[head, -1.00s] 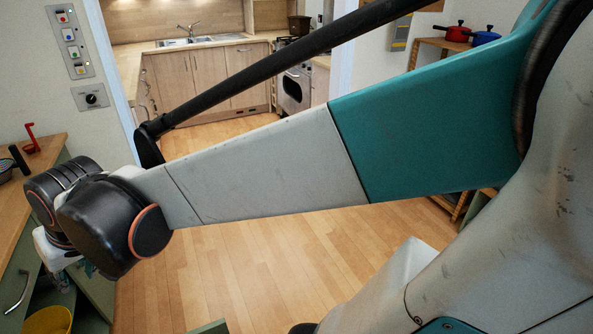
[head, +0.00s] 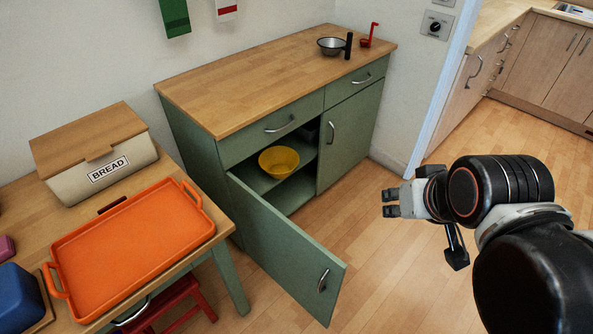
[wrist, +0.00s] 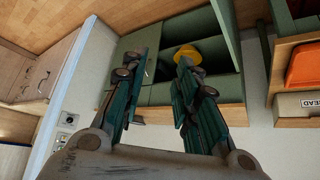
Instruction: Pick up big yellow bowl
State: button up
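The big yellow bowl (head: 279,161) sits upright on a shelf inside the green cabinet (head: 245,150), whose left door (head: 290,255) stands open. My gripper (head: 386,203) is in the air to the right of the cabinet and bowl, well apart from both, and points left. In the wrist view, my gripper's two fingers (wrist: 155,90) are spread with nothing between them. The bowl also shows in the wrist view (wrist: 187,52), beyond the right finger, which hides part of it.
The open door juts into the room in front of the bowl. An orange tray (head: 130,250) and bread box (head: 95,165) are on the left table. Floor (head: 375,270) between door and arm is clear.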

aim_at(279, 162)
jog(key=i+l, duration=0.1)
jog(key=l, duration=0.35)
jog(key=i+l+u, duration=0.15)
jog(key=l, duration=0.25)
jog(key=i+l, duration=0.1)
jog(key=l, duration=0.35)
jog(key=i+l+u, duration=0.1)
jog(key=l, duration=0.35)
jog(key=i+l, duration=0.2)
jog(key=i, duration=0.25)
jog(key=i+l+u, duration=0.15)
jog(key=i, duration=0.35)
